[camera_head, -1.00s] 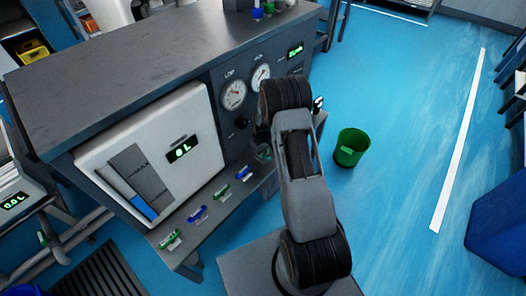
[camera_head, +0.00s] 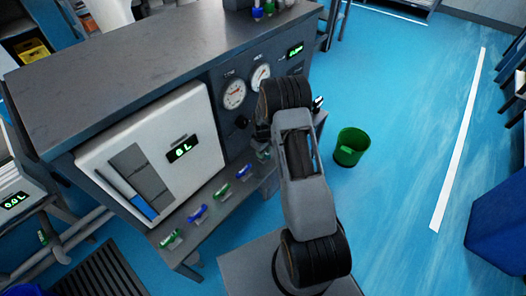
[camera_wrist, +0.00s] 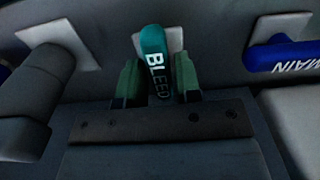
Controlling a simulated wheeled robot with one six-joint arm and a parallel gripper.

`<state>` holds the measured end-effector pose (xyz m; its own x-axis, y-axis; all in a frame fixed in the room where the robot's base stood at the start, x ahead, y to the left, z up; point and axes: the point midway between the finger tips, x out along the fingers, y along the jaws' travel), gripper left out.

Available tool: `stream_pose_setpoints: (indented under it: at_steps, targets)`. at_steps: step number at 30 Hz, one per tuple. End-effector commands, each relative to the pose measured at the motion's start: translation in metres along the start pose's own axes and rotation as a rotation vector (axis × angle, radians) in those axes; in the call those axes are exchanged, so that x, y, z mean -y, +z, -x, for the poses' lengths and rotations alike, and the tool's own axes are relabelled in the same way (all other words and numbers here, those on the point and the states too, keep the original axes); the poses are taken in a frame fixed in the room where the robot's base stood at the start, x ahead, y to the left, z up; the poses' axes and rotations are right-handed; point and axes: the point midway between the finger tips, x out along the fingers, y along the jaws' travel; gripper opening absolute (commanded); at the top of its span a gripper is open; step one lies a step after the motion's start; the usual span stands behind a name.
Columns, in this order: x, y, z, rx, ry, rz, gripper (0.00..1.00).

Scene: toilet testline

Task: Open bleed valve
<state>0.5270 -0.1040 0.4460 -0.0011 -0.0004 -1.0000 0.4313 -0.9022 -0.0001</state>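The bleed valve handle is teal and lettered BLEED (camera_wrist: 154,62). It stands out from a pale square plate on the dark panel in the wrist view. My gripper (camera_wrist: 160,88) has its two green fingers on either side of the handle, apart from each other. Narrow dark gaps seem to show beside the handle, so the fingers look open around it. In the head view, my arm hides most of the gripper and this valve.
A blue handle lettered MAIN (camera_wrist: 292,56) is at the right in the wrist view, and a dark rounded part (camera_wrist: 35,90) at the left. The bench (camera_head: 130,85) carries gauges (camera_head: 234,94) and several green and blue handles. A green bin (camera_head: 351,147) stands on open blue floor.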

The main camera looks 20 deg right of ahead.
Motion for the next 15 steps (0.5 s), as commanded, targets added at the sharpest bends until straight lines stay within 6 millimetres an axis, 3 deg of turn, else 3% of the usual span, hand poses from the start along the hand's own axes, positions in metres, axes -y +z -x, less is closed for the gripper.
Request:
stream_pose_setpoints:
  at_steps: [5, 15]
  targets:
    - [0.000, 0.000, 0.000, 0.000, 0.000, -0.002, 0.47]
    - [0.000, -0.001, 0.010, -0.002, 0.001, -0.002, 0.47]
